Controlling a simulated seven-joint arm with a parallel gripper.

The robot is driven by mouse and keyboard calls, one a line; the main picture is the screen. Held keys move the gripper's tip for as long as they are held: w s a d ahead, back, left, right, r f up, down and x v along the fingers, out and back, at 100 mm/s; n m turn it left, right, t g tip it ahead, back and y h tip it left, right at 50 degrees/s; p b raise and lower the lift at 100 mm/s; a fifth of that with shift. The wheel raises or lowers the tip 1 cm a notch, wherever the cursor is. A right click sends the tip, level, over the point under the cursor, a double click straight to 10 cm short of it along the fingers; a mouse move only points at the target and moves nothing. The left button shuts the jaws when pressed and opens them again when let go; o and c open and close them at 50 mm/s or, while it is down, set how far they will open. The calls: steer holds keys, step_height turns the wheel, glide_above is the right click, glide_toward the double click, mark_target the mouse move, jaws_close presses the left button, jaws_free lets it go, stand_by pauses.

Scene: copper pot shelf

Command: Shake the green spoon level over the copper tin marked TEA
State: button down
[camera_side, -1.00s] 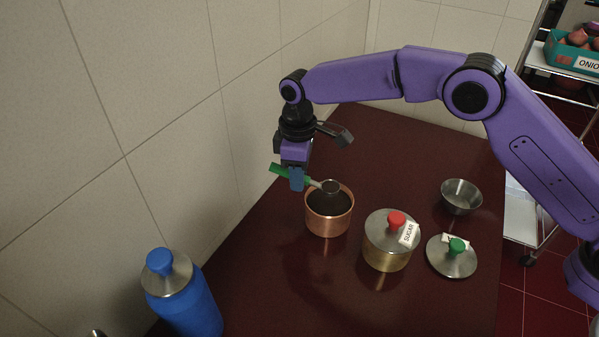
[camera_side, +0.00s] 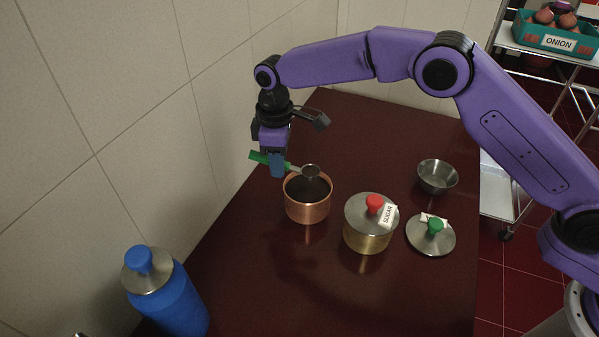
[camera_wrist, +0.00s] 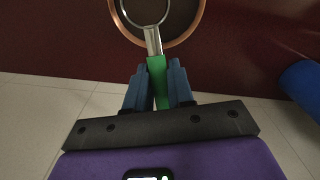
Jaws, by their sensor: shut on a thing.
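The green spoon has a green handle (camera_side: 258,157) and a metal bowl (camera_side: 311,172). My gripper (camera_side: 277,168) is shut on the handle, its blue fingers on both sides of it in the wrist view (camera_wrist: 157,85). The open copper tin (camera_side: 307,210) stands on the table, with dark contents; I see no TEA mark on it. The spoon's bowl is over the tin's mouth, about at or just above the rim. In the wrist view the bowl lies inside the copper rim's outline, cut by the top edge. What the bowl holds is unclear.
A lidded tin marked SUGAR (camera_side: 367,236), with a red knob, stands right of the copper tin. A loose lid with a green knob (camera_side: 431,240) and a small metal bowl (camera_side: 437,178) lie farther right. A blue bottle (camera_side: 175,298) is front left, near the tiled wall.

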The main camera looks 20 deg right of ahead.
steer(key=shift+w+d, duration=0.2)
steer(key=shift+d, duration=0.1)
stand_by(3.5)
steer(key=shift+s+a, duration=0.45)
steer(key=shift+a, duration=0.25)
steer(key=shift+d, duration=0.1)
stand_by(0.9)
steer(key=shift+w+d, duration=0.45)
steer(key=shift+d, duration=0.2)
stand_by(3.3)
